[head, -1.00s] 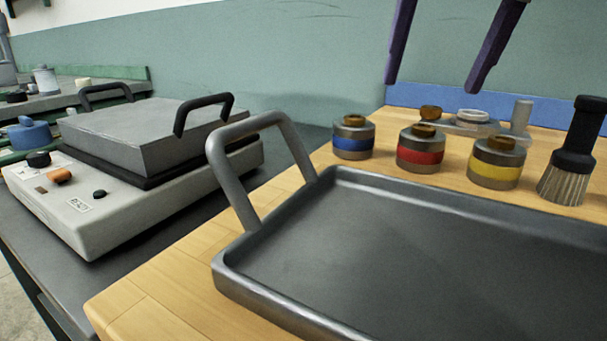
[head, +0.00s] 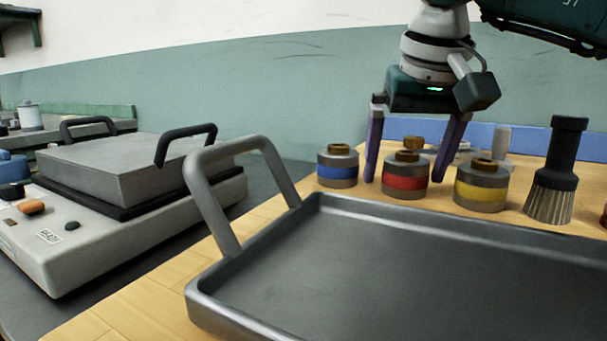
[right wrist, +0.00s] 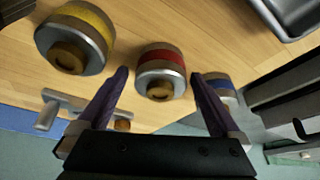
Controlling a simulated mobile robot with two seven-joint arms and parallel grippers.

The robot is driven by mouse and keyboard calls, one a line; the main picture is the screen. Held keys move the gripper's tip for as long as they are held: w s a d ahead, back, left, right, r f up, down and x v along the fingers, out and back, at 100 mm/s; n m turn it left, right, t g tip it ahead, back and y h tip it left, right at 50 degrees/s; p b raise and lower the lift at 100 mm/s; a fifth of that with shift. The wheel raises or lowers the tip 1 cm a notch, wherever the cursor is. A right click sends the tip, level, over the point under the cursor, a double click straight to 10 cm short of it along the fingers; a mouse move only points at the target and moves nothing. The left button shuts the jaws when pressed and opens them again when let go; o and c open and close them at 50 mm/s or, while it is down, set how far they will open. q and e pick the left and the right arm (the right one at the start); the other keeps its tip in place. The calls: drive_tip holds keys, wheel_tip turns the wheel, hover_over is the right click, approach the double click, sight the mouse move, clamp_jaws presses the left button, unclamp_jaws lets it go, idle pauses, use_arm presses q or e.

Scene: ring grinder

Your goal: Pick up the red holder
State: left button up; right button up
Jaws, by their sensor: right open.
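The red holder (head: 405,181) is a short grey cylinder with a red band and a brown knob on top. It stands upright on the wooden table behind the black tray, between the blue holder (head: 338,167) and the yellow holder (head: 481,187). My right gripper (head: 408,180) is open and points down, one purple finger on each side of the red holder in the head view. In the right wrist view the red holder (right wrist: 160,72) shows between and just beyond the fingertips (right wrist: 158,72), with gaps on both sides. My left gripper is not in view.
The black tray (head: 205,302) with a grey handle fills the front right. A brush (head: 560,165) stands right of the yellow holder. A clear and grey fixture (head: 500,140) sits behind the holders. A grey machine (head: 60,250) stands at left.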

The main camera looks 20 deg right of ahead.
clamp_jaws()
idle(0.8)
drive_tip(key=shift+r, duration=0.1)
